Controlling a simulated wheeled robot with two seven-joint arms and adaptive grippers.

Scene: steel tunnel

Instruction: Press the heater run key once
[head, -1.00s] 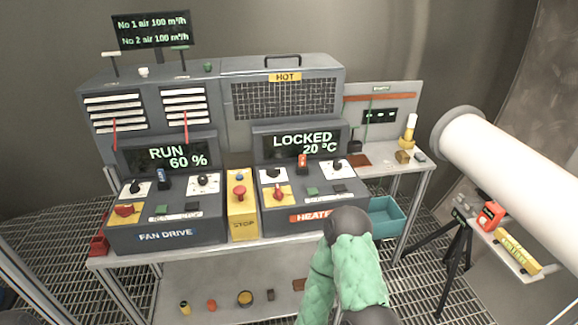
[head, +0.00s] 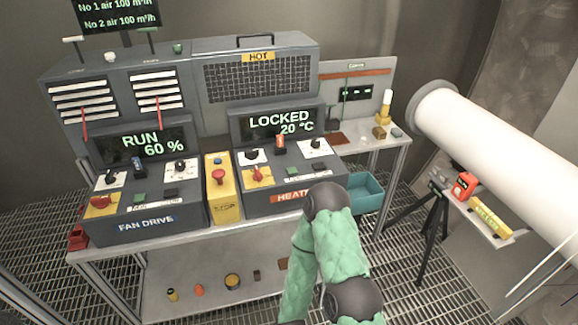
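The heater panel (head: 238,203) is the right-hand grey console, with an orange HEATER label (head: 288,197) partly covered by my arm. Its display (head: 280,123) reads LOCKED 20 °C. A small green key (head: 281,188) and a dark key (head: 306,183) sit low on its sloped face. The lettering below them is too small to read, so I cannot tell for sure which is the run key. A green-sleeved arm of mine with dark joints rises from the bottom, in front of the heater console's right corner. Neither gripper shows.
The fan drive console (head: 146,222), display RUN 60 %, stands left. A yellow stop box (head: 224,205) stands between the consoles. A teal bin (head: 366,193) sits to the right. A white duct (head: 490,140) and a black tripod (head: 432,225) stand farther right.

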